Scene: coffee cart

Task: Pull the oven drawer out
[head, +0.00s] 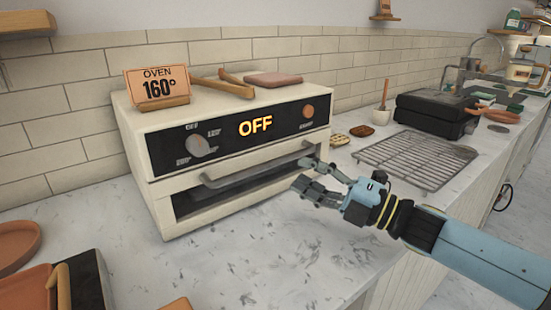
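The cream oven (160,200) stands on the marble counter, with a dark panel reading OFF and a sign on top reading OVEN 160°. A grey bar handle (250,173) runs across its lower front, with a dark drawer area (200,198) around and below it. I cannot tell exactly how far the drawer stands out. My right gripper (302,173) comes in from the right, its fingers apart and empty. Its fingertips are near the right end of the handle; whether they touch it is unclear. My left gripper is out of view.
A wire rack (418,160) lies on the counter to the right, before a black appliance (435,115). Two small round items (362,131) lie beside the oven. Terracotta dishes (18,245) sit at the left. The counter in front of the oven (270,260) is mostly clear.

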